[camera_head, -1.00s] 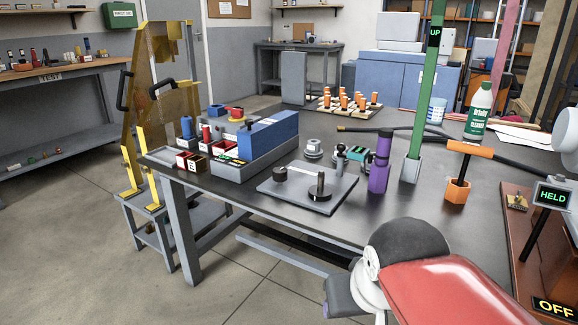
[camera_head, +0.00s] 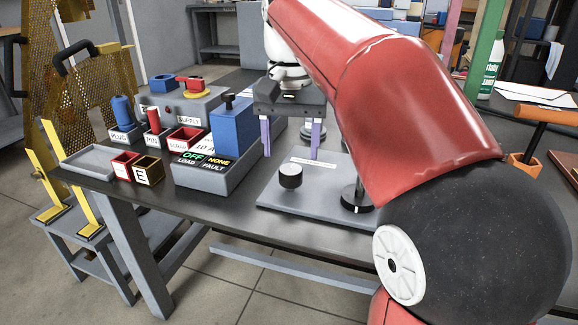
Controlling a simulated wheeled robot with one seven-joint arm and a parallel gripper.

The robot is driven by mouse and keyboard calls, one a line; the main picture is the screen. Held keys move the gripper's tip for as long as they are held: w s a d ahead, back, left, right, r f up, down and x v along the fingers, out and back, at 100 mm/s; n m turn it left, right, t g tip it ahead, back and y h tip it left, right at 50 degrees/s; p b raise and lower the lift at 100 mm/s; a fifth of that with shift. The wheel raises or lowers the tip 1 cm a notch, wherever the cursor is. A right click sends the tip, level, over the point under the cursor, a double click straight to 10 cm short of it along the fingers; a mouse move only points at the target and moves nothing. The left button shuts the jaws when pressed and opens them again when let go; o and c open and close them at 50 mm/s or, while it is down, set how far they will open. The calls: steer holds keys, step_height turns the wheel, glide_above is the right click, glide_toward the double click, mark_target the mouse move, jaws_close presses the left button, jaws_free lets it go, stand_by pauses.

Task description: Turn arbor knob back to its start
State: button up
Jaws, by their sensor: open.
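A short black round knob (camera_head: 290,176) with a pale rim stands on a flat grey plate (camera_head: 285,208) near the table's front edge. I take it for the arbor knob; its turn angle is not readable. A dark upright post with a disc base (camera_head: 357,196) stands on the plate's right side, partly hidden by my red arm. My gripper (camera_head: 291,155) points down with two purple fingers spread wide and nothing between them. In the picture its fingertips are just above the knob, and I see no contact. A small white label strip lies behind the knob, its text too small to read.
A grey box with a blue block (camera_head: 233,130) and a lit display reading OFF and NONE stands left of the plate. Beyond it are labelled bins and a supply box (camera_head: 180,105) with a red knob. An orange-topped post (camera_head: 527,145) stands at right. My arm hides the table's middle.

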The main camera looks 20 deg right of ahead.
mark_target(291, 169)
steer(key=shift+f+b, duration=0.55)
steer(key=shift+f, duration=1.45)
steer(key=c, duration=1)
